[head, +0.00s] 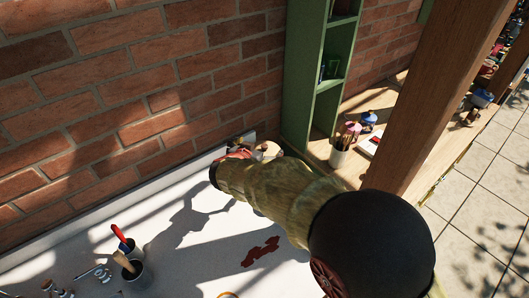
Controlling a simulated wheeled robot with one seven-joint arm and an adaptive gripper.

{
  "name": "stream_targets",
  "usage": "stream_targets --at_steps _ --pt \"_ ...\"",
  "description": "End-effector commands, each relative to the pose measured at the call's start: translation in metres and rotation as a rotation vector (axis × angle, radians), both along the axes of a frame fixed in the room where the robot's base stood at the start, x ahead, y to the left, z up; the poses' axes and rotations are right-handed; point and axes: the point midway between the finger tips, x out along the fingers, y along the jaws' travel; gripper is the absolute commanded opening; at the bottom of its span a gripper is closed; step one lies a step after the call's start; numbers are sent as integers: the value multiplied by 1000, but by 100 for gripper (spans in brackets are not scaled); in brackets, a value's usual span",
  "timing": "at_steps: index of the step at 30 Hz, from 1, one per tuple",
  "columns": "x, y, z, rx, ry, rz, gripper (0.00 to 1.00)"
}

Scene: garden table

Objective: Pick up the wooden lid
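My arm reaches across the white tabletop (205,262) toward the brick wall in the head view. The dark end of my gripper (215,176) shows at the arm's far end, with its fingers hidden. I cannot tell whether it is open or holds anything. A pale, tan, roundish thing (268,150) shows just behind the arm, near the wall. It may be the wooden lid, but it is partly hidden. A small orange-tan rim (227,295) shows at the bottom edge, too cut off to identify.
Pots with a red-handled tool (122,238) and a wooden-handled tool (124,262) stand at the lower left. A dark red stain (261,251) marks the tabletop. A green shelf (304,75), a brush pot (341,152) and a wooden post (440,90) stand to the right.

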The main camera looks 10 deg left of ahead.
Motion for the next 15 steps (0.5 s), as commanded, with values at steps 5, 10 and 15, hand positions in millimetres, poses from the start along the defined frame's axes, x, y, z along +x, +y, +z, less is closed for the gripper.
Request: stream_targets --at_steps 5,10,15 --pt "19 -7 -19 -1 2 -3 100" --pt "34 -9 -26 0 1 -2 100" --pt "38 -8 -28 1 1 0 100"
